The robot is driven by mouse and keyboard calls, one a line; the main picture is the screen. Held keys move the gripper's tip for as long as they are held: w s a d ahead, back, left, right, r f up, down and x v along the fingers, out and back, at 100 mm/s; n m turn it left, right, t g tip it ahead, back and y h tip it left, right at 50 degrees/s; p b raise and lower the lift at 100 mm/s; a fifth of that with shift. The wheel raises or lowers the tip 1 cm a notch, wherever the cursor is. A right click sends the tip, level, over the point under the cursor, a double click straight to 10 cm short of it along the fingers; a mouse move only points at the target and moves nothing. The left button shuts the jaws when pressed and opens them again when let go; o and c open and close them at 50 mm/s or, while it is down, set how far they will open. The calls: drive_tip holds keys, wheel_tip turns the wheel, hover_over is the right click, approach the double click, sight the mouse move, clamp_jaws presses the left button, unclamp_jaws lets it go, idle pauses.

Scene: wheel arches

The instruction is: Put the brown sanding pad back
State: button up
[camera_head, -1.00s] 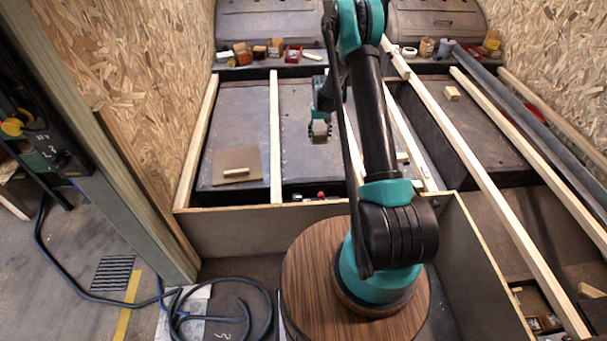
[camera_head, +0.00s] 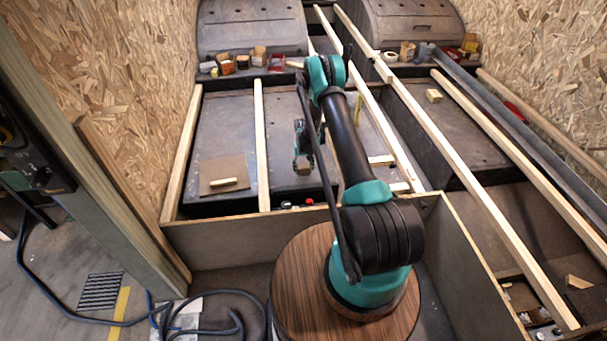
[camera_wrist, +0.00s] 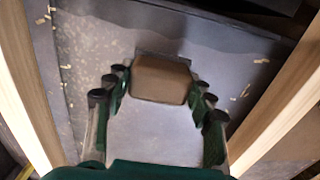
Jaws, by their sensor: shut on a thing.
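My gripper (camera_head: 303,165) hangs over the middle grey panel between two pale wooden battens. It is seen from the side there, and the thing in it is hard to make out. In the wrist view my gripper (camera_wrist: 160,88) is shut on the brown sanding pad (camera_wrist: 160,80), a rounded tan-brown block between its teal fingers. A grey surface with pale shavings lies beyond the pad. How far the pad is above that surface I cannot tell.
Pale battens (camera_head: 262,145) run lengthwise over the grey panels. A brown sheet (camera_head: 232,166) with a small wooden block (camera_head: 223,183) lies at left. Jars, small blocks and a red box (camera_head: 277,62) stand on the back ledge. A low front board (camera_head: 250,222) borders the panels.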

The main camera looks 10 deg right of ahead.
sight(304, 173)
drive_tip(key=shift+f, duration=1.85)
drive_tip(key=shift+f, duration=0.15)
drive_tip(key=o, duration=1.3)
